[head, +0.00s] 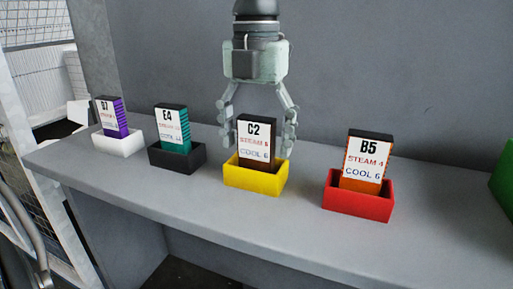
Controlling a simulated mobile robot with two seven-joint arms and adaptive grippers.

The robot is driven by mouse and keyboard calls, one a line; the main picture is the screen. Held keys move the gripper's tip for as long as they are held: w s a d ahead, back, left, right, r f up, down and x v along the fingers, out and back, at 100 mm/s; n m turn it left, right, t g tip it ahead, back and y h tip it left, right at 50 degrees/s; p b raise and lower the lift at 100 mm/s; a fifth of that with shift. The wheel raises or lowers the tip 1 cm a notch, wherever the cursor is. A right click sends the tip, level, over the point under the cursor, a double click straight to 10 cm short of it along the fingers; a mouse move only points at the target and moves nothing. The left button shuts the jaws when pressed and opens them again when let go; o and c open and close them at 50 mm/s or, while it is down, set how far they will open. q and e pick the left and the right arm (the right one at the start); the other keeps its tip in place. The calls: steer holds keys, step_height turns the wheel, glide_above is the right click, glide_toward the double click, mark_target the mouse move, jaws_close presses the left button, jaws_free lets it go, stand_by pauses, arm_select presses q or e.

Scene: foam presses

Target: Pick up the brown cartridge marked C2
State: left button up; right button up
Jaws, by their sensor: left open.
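The brown cartridge marked C2 (257,143) stands upright in a yellow holder (254,180), its label reading STEAM 6 and COOL 6. My left gripper (258,138) points down over it from above and behind. Its two fingers are open, one on each side of the cartridge, with the right finger close to its edge. I cannot tell whether either finger touches it. The lower part of the cartridge is hidden in the holder. My right gripper is not in view.
On the grey shelf (290,222), a purple B7 cartridge (115,117) and a teal E4 cartridge (175,130) stand to the left in white and black holders. An orange B5 cartridge (367,160) stands right in a red holder (357,202). A grey wall rises behind.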

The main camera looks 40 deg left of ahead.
arm_select(q)
steer(key=shift+f, duration=0.25)
steer(key=shift+c, duration=0.7)
steer(key=c, duration=1.1)
steer(key=shift+c, duration=0.2)
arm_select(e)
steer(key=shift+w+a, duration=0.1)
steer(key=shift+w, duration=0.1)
arm_select(q)
steer(key=shift+r, duration=0.1)
